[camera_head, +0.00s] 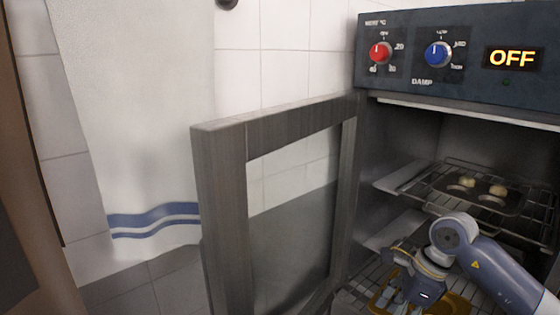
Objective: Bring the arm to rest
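My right arm comes in from the lower right and reaches into the open oven. My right gripper (393,298) points down and to the left at the lower rack. It is just over or at a yellow-orange tray (455,305), and I cannot tell whether it touches it. The fingers are small and partly cut off near the bottom edge, so their opening is unclear. My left gripper is not in view.
The oven door (222,215) with its glass pane stands open to the left. A dark tray (487,200) with a few round pieces sits on the upper rack (425,178). The control panel (465,45) reads OFF. A white towel (140,120) with blue stripes hangs at left.

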